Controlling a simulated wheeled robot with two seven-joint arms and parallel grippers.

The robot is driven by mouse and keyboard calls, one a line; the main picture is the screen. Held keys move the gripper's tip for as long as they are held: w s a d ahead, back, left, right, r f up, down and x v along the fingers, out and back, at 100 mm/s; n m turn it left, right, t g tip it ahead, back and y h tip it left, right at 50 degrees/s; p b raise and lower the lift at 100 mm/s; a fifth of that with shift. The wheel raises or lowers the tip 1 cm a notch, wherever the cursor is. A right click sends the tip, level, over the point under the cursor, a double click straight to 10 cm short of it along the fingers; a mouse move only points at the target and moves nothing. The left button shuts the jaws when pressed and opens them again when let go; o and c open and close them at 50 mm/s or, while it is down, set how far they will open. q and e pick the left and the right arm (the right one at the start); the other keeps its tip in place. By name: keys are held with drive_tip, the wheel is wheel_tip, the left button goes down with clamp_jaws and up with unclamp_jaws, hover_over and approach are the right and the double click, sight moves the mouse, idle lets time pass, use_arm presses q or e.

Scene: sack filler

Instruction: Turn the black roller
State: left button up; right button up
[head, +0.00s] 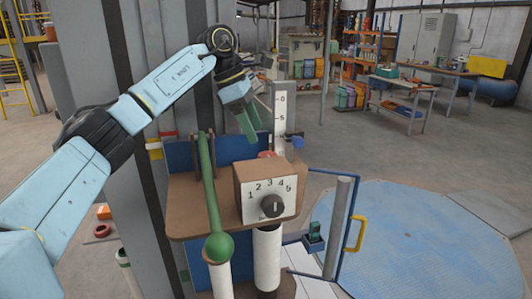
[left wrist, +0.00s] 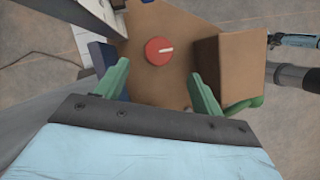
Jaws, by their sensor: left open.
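My left gripper (head: 250,128) is open and empty, its green fingers pointing down behind the brown numbered box (head: 243,178). In the left wrist view the open fingers (left wrist: 160,72) have a red round knob (left wrist: 159,56) with a white mark beyond and between them, apart from both. The knob partly shows behind the box in the head view (head: 267,155). A black dial (head: 273,207) is on the box's front, under the numbers 1 to 5. I cannot tell which part is the black roller.
A green lever with a ball end (head: 219,247) stands left of the box. A white scale (head: 280,108) rises behind it. A blue frame with a grey upright cylinder (head: 337,228) and yellow handle (head: 355,235) is at right. A blue round floor plate (head: 430,240) lies clear beyond.

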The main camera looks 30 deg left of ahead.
sight(266, 155)
use_arm(q)
drive_tip(key=x, duration=0.6)
drive_tip(key=shift+w+d+f, duration=0.1)
drive_tip(key=shift+f, duration=0.05)
drive_tip(key=shift+w+d+f, duration=0.15)
drive_tip(key=shift+d+f, duration=0.05)
drive_tip(key=shift+f, duration=0.4)
use_arm(e)
drive_tip(key=shift+w+a+f, duration=0.1)
drive_tip(key=shift+w, duration=0.95)
use_arm(q)
drive_tip(key=shift+c, duration=0.5)
use_arm(e)
drive_tip(key=shift+s, duration=0.2)
use_arm(q)
drive_tip(key=c, duration=0.9)
use_arm(e)
drive_tip(key=shift+s, duration=0.1)
